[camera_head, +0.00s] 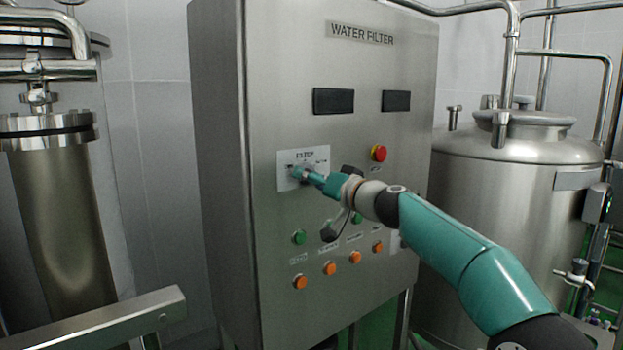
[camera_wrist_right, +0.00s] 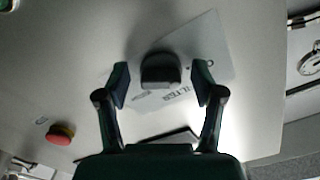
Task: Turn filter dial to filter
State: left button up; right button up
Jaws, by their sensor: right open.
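The filter dial (camera_wrist_right: 160,70) is a dark knob on a light label plate on the front of the steel water filter cabinet (camera_head: 222,90). In the head view the plate (camera_head: 318,156) shows, but my right gripper (camera_head: 304,174) covers most of the dial. In the right wrist view my right gripper (camera_wrist_right: 160,84) is open, with one finger on each side of the dial. A small gap shows between the dial and each finger. The plate's lettering is partly hidden and hard to read. My left gripper is not in view.
A red emergency button (camera_head: 379,153) sits right of the dial. Green (camera_head: 299,237) and orange buttons (camera_head: 300,282) are below it. Two dark displays (camera_head: 333,101) are above. A steel tank (camera_head: 500,190) stands at right and a metal filter column (camera_head: 60,215) at left.

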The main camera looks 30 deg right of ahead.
jog(key=c, duration=1.1)
jog(key=shift+c, duration=0.2)
jog(key=shift+m, duration=0.3)
jog(key=m, duration=1.1)
jog(key=shift+a+r, duration=0.15)
jog(key=shift+r, duration=0.1)
